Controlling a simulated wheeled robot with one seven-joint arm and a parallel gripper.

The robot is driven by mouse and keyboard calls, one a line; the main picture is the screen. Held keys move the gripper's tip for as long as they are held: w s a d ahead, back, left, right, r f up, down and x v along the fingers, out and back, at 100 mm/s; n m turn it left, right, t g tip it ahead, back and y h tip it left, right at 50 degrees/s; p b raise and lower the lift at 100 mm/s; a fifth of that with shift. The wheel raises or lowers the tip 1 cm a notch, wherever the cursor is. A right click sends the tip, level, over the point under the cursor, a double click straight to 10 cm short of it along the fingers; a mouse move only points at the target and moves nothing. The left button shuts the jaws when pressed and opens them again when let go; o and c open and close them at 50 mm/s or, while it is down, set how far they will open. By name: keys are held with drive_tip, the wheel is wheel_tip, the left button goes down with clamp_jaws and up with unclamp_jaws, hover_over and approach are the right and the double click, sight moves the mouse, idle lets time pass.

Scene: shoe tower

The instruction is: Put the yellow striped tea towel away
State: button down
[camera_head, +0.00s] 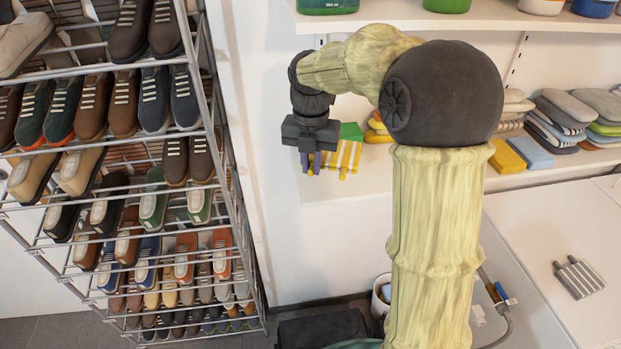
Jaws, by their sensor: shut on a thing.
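My gripper (312,165) points down in front of the white wall shelf, left of my forearm. It is shut on the yellow striped tea towel (346,158), which shows yellow and pale stripes beside the fingers, with its lower edge hanging down. Part of the towel is hidden behind the gripper. A green item (351,131) shows just above and behind the towel; I cannot tell whether it lies on the shelf. Whether the towel touches the shelf is also unclear.
Folded cloths in stacks (565,112) lie on the shelf at right, with a yellow one (521,153) and a blue one (532,152) in front. A tall metal shoe rack (222,130) stands at left. A grey striped cloth (579,279) lies on the white worktop (530,235).

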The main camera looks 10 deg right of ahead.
sight(311, 195)
drive_tip(key=shift+w+f, duration=0.15)
drive_tip(key=shift+f, duration=1.4)
wheel_tip(311, 195, down, 2)
drive_tip(key=shift+f+p, duration=0.25)
drive_tip(key=shift+p, duration=0.5)
drive_tip(key=shift+w+f+p, duration=0.2)
drive_tip(key=shift+f+p, duration=0.25)
drive_tip(key=shift+f, duration=0.25)
drive_tip(key=shift+f, duration=0.1)
drive_tip(key=c, duration=1.5)
unclamp_jaws()
drive_tip(key=shift+o, duration=0.2)
